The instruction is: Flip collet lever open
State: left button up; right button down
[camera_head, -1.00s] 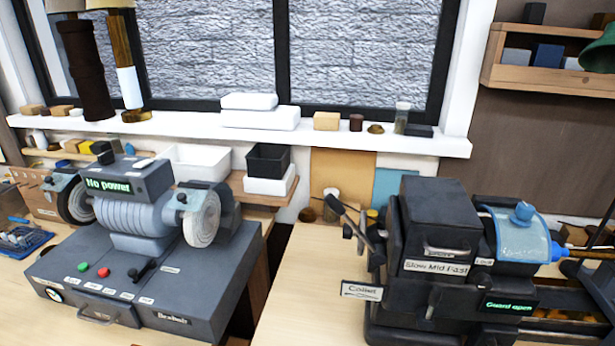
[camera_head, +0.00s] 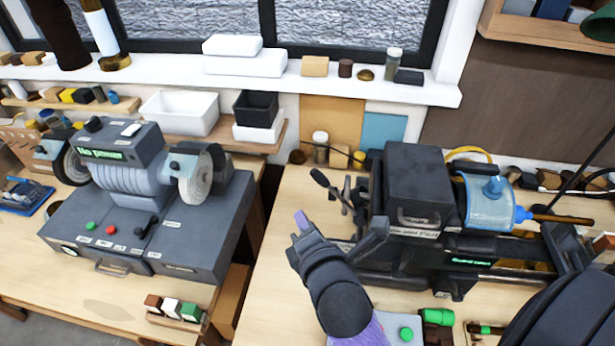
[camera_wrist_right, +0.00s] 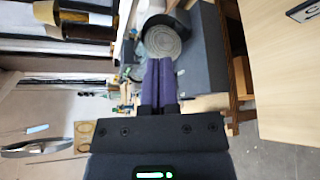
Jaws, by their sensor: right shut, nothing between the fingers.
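The small lathe (camera_head: 418,180) stands on the right bench with a dark headstock box and a blue guard. The collet lever (camera_head: 331,186) is a dark lever with a knob at the lathe's left end, tilted up to the left. My right gripper (camera_head: 302,222) is shut and empty, in front of and below the lever's knob, and appears apart from it. Its two purple fingers lie together in the right wrist view (camera_wrist_right: 157,82). The lever is not clear in that view. The collet sign is not readable in the head view. My left gripper is not in view.
A grey buffing machine (camera_head: 140,205) with round wheels stands on the left bench. A gap separates the benches. A green button (camera_head: 406,333) and green bits lie at the front of the right bench. A white sill (camera_head: 200,85) runs behind.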

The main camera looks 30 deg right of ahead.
aim_at(339, 197)
jog(key=w+d+p, duration=0.2)
jog(key=w+d, duration=0.2)
jog(key=w, duration=0.4)
jog(key=shift+d+f, duration=0.3)
jog(key=shift+d, duration=0.1)
jog(key=shift+w, duration=0.1)
